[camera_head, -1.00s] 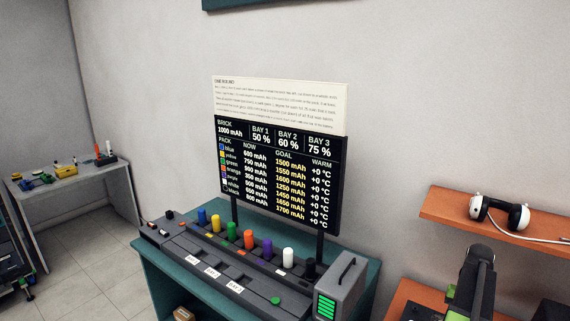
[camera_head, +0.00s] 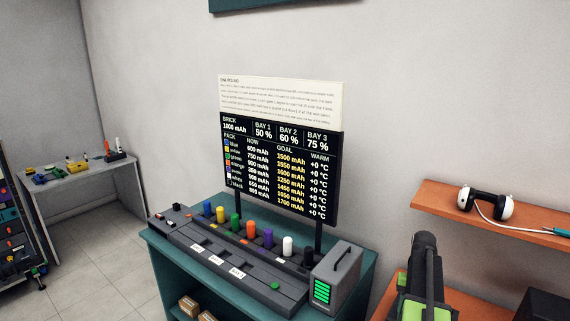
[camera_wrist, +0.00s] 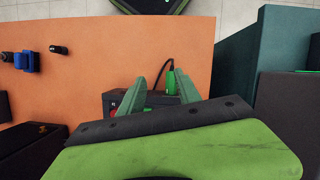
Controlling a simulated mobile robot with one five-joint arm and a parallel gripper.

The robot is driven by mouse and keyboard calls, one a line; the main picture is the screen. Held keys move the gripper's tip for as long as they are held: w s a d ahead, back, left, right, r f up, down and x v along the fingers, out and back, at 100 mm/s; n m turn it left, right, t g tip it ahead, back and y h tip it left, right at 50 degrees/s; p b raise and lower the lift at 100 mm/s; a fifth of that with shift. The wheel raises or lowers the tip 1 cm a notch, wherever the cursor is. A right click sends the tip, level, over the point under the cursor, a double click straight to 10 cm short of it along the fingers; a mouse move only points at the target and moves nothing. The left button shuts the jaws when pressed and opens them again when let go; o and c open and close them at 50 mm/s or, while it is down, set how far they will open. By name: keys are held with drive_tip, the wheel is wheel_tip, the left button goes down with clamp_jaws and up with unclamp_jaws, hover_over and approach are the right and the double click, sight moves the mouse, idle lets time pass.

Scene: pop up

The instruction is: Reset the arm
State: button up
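My arm (camera_head: 424,268), dark with green parts, stands at the lower right of the head view; its fingertips are not visible there. In the wrist view my gripper (camera_wrist: 160,82) has two grey-green fingers spread apart with a gap between them. A small bright green piece with a black cable (camera_wrist: 170,77) shows in that gap, above a dark box (camera_wrist: 112,102). I see no clear hold on it.
A teal bench (camera_head: 160,262) holds a dark rack with several coloured packs, a grey charger box (camera_head: 337,275) and a black board (camera_head: 280,165). An orange shelf (camera_head: 440,197) bears headphones (camera_head: 486,205). A grey table (camera_head: 82,175) stands far left, with open floor between.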

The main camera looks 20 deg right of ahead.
drive_tip(key=w+a+n+t, duration=0.1)
drive_tip(key=w+a+n, duration=0.1)
drive_tip(key=a, duration=1.1)
drive_tip(key=w+a+n+t+h, duration=0.1)
drive_tip(key=w+a+n, duration=0.2)
drive_tip(key=a, duration=1.1)
drive_tip(key=w+a+f+n+t+h, duration=0.1)
drive_tip(key=w+a+n, duration=0.2)
drive_tip(key=a, duration=1.1)
drive_tip(key=shift+w, duration=0.35)
